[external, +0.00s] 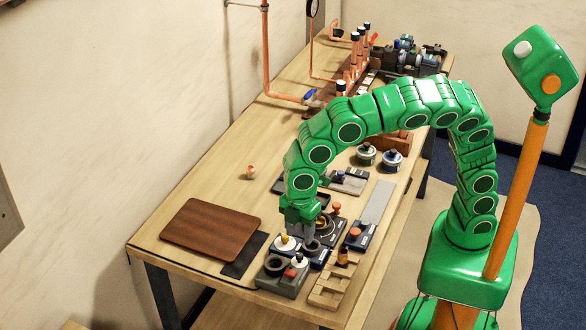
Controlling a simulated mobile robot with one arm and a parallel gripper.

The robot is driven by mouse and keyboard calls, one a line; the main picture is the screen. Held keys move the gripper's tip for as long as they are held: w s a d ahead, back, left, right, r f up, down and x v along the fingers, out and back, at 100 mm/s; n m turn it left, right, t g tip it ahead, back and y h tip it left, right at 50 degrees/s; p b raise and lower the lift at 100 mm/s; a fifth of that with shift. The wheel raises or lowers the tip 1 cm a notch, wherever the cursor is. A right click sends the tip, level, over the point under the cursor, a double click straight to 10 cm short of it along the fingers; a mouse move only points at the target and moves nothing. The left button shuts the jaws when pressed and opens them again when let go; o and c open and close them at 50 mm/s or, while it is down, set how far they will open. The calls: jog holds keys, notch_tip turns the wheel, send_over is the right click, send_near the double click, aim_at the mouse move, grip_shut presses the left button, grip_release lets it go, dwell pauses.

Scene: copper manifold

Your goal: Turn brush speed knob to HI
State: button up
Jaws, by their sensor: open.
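My gripper (303,228) points down at the front of the bench, just above a cluster of small control units. Its fingertips are small and partly hidden among the units, and nothing is seen held in it. Beneath and beside it are a unit with a yellow knob (284,243), a grey unit (282,282) with dark round openings and a white-topped part (300,259), and a dark unit with a ring (323,225). The labels are too small to read, so I cannot tell which part is the brush speed knob or where it is set. Whether the gripper touches anything is unclear.
A brown board (210,231) lies to the left and a wooden slotted rack (331,286) stands at the front right. A blue unit with an orange button (359,236) is close on the right. Copper pipes (356,62) and two round tins (391,160) are farther back.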

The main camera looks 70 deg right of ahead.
aim_at(300, 254)
jog(key=shift+f, duration=3.85)
grip_shut()
